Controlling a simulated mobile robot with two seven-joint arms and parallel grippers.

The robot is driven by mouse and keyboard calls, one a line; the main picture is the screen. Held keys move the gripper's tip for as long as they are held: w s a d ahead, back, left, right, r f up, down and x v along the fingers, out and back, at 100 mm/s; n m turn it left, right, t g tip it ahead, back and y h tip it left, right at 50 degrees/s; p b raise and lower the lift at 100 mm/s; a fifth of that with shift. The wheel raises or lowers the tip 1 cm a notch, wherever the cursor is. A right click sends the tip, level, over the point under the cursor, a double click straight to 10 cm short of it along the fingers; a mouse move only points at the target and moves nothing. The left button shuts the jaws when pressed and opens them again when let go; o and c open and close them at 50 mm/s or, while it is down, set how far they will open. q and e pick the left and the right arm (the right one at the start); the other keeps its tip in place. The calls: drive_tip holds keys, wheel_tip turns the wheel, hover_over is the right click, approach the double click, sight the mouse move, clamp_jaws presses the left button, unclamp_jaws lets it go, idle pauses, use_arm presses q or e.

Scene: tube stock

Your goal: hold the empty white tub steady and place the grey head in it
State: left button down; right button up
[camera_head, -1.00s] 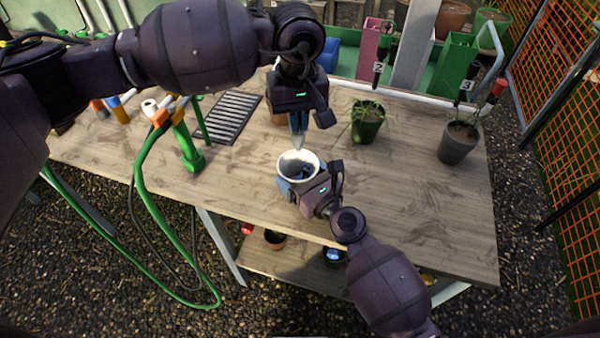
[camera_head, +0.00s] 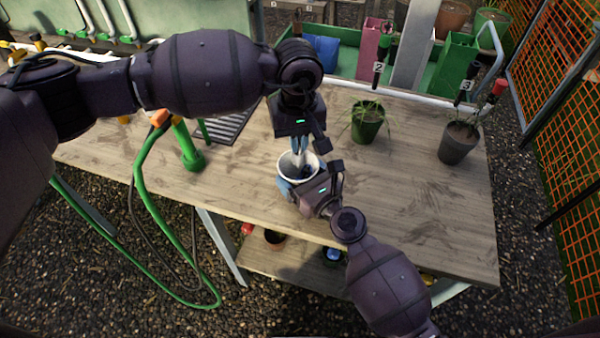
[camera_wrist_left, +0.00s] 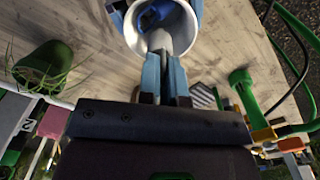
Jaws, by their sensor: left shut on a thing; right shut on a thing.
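The white tub (camera_head: 284,167) stands on the wooden bench, near its front edge; it also shows in the left wrist view (camera_wrist_left: 187,12). My right gripper (camera_head: 301,184) is shut on the tub at its near side, one blue finger showing inside it. My left gripper (camera_head: 298,144) is above the tub, pointing down, shut on the grey head (camera_wrist_left: 160,38). The head's lower end is at or inside the tub's mouth; whether it touches the bottom is hidden. In the head view the fingers cover most of it.
A green potted plant (camera_head: 366,124) and a dark grey pot (camera_head: 458,143) stand to the right on the bench. A green hose fitting (camera_head: 190,152) and a black slatted tray (camera_head: 236,122) are to the left. Bare wood lies between the tub and the plants.

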use_arm(q)
drive_tip(key=shift+f, duration=0.4)
drive_tip(key=c, duration=1.2)
unclamp_jaws()
wheel_tip(320, 180, up, 12)
use_arm(e)
drive_tip(key=o, duration=0.7)
